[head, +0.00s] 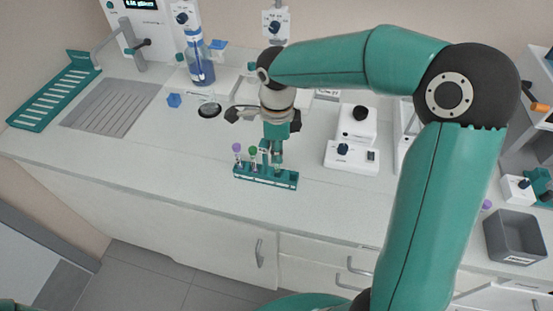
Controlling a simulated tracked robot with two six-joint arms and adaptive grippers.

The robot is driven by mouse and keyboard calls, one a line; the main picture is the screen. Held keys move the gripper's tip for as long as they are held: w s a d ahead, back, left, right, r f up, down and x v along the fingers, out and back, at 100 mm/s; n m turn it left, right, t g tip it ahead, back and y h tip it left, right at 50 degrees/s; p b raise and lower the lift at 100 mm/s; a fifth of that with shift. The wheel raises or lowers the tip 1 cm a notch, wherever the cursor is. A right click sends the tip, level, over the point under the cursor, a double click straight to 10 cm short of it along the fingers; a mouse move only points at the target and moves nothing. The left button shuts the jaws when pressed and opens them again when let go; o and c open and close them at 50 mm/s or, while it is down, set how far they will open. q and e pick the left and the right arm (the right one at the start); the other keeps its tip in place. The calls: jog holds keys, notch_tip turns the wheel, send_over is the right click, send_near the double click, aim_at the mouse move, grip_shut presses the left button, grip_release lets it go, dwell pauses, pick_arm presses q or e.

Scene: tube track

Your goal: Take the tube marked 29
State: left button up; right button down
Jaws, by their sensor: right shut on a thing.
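A teal tube rack (284,183) stands near the front edge of the bench. A tube with a purple cap (237,148) and one with a green cap (253,151) stand in its left part. My right gripper (277,158) points down over the right part of the rack and is shut on a tube that its fingers mostly hide. I cannot tell whether this tube is still seated in the rack. No tube number can be read at this size. My left gripper is not in view.
A white device (345,157) stands right of the rack, and a grey bin (514,237) at the far right. The bench left of the rack is clear.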

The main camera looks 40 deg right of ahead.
notch_tip(320, 180, up, 16)
jog(key=shift+f, duration=0.2)
dwell(0.4)
